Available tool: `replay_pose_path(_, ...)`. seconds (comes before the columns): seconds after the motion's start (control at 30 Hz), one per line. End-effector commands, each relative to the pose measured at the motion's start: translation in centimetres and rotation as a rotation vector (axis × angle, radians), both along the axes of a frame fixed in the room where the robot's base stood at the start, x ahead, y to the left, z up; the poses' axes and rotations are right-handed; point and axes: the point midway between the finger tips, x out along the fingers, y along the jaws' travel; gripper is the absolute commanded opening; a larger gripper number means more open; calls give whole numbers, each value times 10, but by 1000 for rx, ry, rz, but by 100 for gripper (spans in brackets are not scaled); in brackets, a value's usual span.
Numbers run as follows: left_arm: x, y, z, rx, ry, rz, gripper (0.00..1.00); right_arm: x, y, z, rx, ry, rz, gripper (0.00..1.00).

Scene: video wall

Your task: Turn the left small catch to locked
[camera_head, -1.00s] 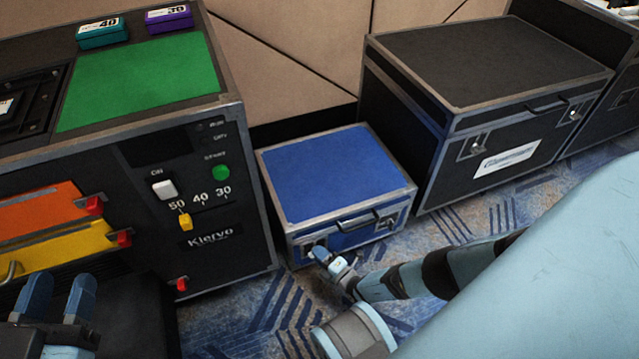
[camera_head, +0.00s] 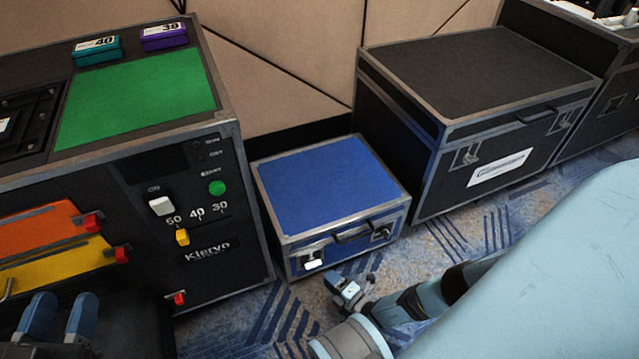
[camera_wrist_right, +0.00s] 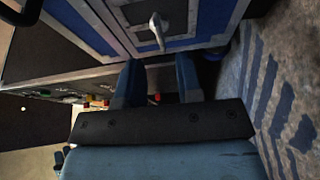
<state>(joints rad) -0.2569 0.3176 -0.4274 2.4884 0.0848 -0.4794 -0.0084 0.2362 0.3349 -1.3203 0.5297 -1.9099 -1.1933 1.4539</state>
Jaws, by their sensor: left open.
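The blue case (camera_head: 325,180) stands on the carpet with two small catches on its front. The left small catch (camera_head: 313,258) is at the front's lower left, with a white patch at its lower edge. In the right wrist view it is a silver lever (camera_wrist_right: 158,31) standing lengthwise in the picture, just beyond the fingertips. I cannot tell its lock state. The right small catch (camera_head: 380,234) is beside the handle. My right gripper (camera_head: 351,285) is open and empty, apart from the case front, below and right of the left catch. My left gripper (camera_head: 60,318) is open and empty at lower left.
A black cabinet (camera_head: 240,262) with a green top panel and coloured switches stands left of the blue case. A larger black case (camera_head: 470,75) stands close on its right. Patterned carpet (camera_head: 455,235) in front is clear apart from my right arm.

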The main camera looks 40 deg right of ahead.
Motion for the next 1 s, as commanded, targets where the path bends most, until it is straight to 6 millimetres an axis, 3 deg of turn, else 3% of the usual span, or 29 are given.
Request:
replay_pose_path(0.2,-5,-2,-5,-25,54,-2,43,-47,-7,1,0,2,0,33)
replay_pose_path(0.4,-7,-3,-6,-42,75,-1,43,-68,-11,0,0,1,0,33)
replay_pose_path(1.0,-6,-3,-6,-36,74,-2,43,-72,-11,0,0,-1,0,33)
